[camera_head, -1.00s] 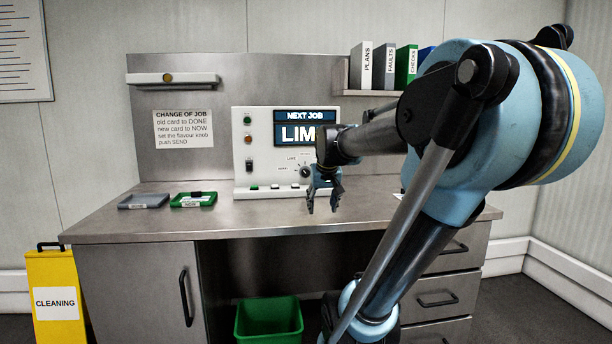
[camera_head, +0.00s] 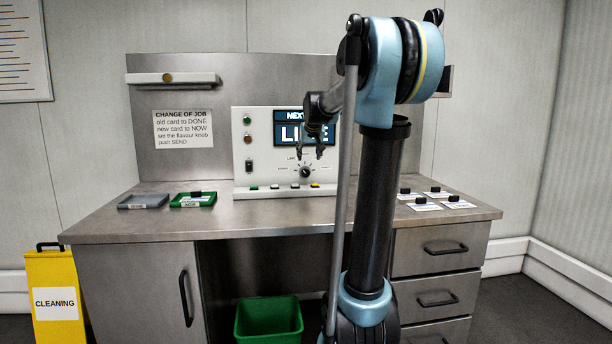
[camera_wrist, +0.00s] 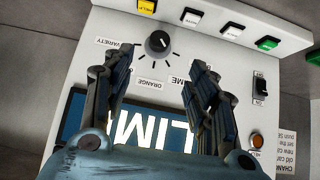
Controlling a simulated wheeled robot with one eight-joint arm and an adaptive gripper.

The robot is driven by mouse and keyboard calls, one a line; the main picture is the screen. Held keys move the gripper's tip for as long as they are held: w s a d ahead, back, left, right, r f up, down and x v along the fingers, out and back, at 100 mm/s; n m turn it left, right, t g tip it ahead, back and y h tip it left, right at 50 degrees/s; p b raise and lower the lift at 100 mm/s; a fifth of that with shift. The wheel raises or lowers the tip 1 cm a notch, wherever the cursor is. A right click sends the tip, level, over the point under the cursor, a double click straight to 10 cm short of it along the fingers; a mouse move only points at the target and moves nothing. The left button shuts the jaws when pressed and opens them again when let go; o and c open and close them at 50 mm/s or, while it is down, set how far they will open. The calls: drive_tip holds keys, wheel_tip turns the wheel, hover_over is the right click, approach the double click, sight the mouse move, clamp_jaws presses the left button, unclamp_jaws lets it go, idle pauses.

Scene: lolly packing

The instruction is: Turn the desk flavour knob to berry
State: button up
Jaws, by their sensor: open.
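The flavour knob (camera_head: 305,170) is a round black dial on the front of the white desk console (camera_head: 240,165). In the wrist view, which is upside down, the knob (camera_wrist: 158,43) sits among tick marks with small labels around it. VARIETY and ORANGE are readable; a LIME label is partly readable. I cannot read a berry label or be sure of the pointer's direction. My gripper (camera_head: 312,156) is open and empty, close to the console just above the knob. In the wrist view its fingers (camera_wrist: 160,65) point towards the knob, apart from it. The screen (camera_wrist: 150,132) shows LIME, partly hidden.
Buttons (camera_head: 296,186) line the console's lower ledge; a rocker switch (camera_head: 249,166) and lamps are at its left. A grey tray (camera_head: 143,201) and a green tray (camera_head: 193,200) lie left on the desk. Several cards (camera_head: 426,205) lie right. The front middle is clear.

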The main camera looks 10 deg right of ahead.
sight(306, 173)
drive_tip(key=x, duration=1.4)
drive_tip(key=shift+w+f, duration=0.2)
drive_tip(key=shift+f, duration=0.05)
drive_tip(key=c, duration=1)
